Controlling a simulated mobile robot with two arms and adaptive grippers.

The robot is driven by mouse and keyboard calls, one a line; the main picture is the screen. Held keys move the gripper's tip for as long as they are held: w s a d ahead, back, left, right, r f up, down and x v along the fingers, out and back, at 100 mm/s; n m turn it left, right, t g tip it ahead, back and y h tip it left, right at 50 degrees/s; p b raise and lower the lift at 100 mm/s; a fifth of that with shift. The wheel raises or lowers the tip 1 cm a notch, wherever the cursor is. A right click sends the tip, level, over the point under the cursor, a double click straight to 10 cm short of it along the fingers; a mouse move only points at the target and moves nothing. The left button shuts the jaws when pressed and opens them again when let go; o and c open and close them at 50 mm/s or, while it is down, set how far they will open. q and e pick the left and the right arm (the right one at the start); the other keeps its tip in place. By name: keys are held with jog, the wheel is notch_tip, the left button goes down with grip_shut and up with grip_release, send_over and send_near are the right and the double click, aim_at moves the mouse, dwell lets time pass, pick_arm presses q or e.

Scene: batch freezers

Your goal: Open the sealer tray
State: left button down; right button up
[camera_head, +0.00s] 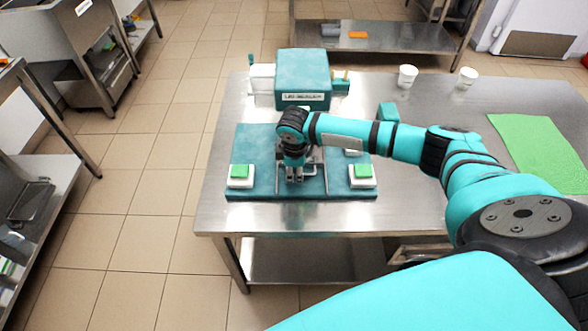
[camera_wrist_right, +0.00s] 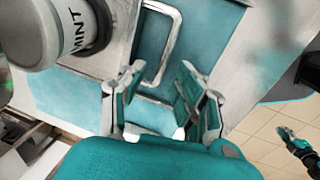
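The sealer is a teal box (camera_head: 302,80) with a label on its front, at the back of the steel table. A teal base plate with a metal loop handle (camera_head: 318,165) lies in front of it; the handle also shows in the right wrist view (camera_wrist_right: 176,30). My right gripper (camera_head: 295,180) points down over the plate at the handle. In the right wrist view its fingers (camera_wrist_right: 160,90) are apart with nothing between them, close to the handle; contact is unclear. A small teal and black part (camera_wrist_right: 298,145) at lower right may be my left gripper.
A white tub marked MINT (camera_wrist_right: 58,35) is close to my right gripper. Two white cups (camera_head: 407,76) (camera_head: 467,77) and a green mat (camera_head: 540,150) are on the table's right side.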

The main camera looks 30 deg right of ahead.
jog(key=shift+f, duration=0.15)
grip_shut()
dwell(0.4)
